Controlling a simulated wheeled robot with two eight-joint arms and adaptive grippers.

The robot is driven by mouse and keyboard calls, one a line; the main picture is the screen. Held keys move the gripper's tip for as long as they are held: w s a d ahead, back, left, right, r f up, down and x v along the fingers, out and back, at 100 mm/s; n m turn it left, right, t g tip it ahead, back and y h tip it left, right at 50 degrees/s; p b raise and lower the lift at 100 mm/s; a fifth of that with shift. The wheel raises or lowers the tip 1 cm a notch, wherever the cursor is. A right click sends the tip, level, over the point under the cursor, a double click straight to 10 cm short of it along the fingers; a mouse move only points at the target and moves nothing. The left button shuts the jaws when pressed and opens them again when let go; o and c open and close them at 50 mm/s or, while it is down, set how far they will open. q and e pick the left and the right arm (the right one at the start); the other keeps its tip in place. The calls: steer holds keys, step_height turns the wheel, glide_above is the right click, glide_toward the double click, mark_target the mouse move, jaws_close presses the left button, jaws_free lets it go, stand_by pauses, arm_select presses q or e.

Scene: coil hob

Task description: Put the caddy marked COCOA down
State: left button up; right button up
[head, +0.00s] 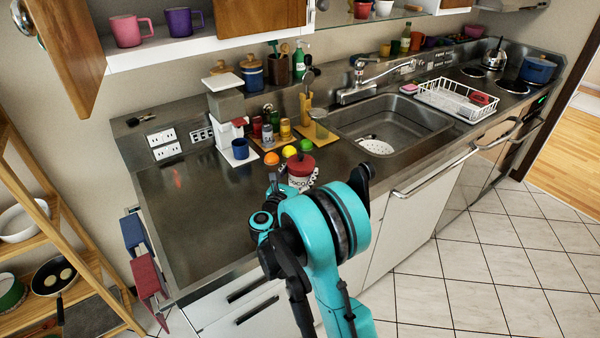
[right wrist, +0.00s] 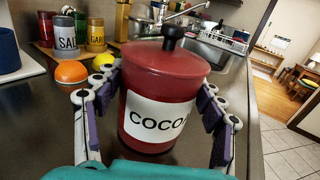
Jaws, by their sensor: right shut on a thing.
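The red caddy (right wrist: 150,78) has a lid with a black knob and a white label reading "COCO" with its last letter cut off by the curve. In the head view the caddy (head: 301,166) is over the front part of the steel counter, partly hidden by my arm. My right gripper (right wrist: 162,95) is shut on the caddy, with one finger on each side of its body. The caddy looks upright. I cannot tell whether its base touches the counter. My left gripper is not in view.
An orange (head: 271,158), a yellow fruit (head: 289,151) and a green fruit (head: 306,145) lie just behind the caddy. Jars (head: 268,135) and a coffee machine (head: 228,115) with a blue mug (head: 240,148) stand farther back. The counter's left part (head: 190,215) is clear. The sink (head: 385,125) is right.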

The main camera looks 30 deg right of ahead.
steer(key=o, duration=1.1)
steer(key=shift+f, duration=0.2)
steer(key=o, duration=0.4)
steer(key=shift+r, duration=0.1)
